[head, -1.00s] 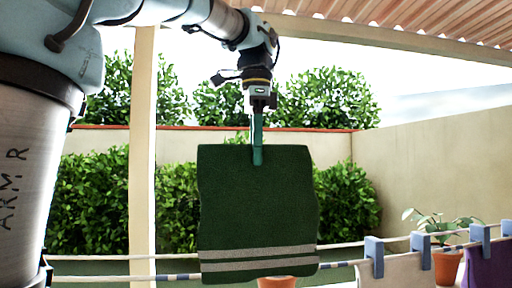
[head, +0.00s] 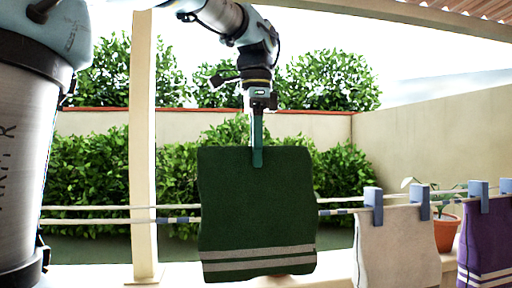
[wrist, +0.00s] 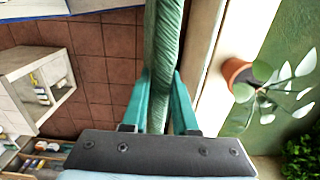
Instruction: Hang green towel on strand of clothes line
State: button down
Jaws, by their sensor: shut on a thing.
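The green towel (head: 255,205) with two pale stripes near its lower edge hangs from my gripper (head: 257,158). My gripper is shut on its upper middle. In the wrist view the towel (wrist: 165,45) shows edge-on as a thin band between the teal fingers (wrist: 160,95). Two strands of the clothes line (head: 95,220) cross the head view at about the towel's lower middle. The towel hides part of both strands and looks to be in front of them; contact cannot be told. Its top edge is above the strands.
A beige towel (head: 395,250) and a purple towel (head: 485,245) hang at the right under blue pegs (head: 373,205). A cream post (head: 143,150) stands at the left. A potted plant (head: 445,230) is behind the line; a pale cabinet (wrist: 30,85) shows in the wrist view.

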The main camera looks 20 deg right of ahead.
aim_at(256, 176)
notch_tip(256, 176, down, 14)
jog(key=b, duration=0.8)
jog(key=shift+r, duration=0.15)
jog(key=c, duration=0.6)
grip_release()
notch_tip(256, 176, up, 9)
jog(key=p, duration=0.8)
jog(key=shift+r+p, duration=0.1)
jog(key=shift+p, duration=0.25)
jog(key=shift+s, duration=0.15)
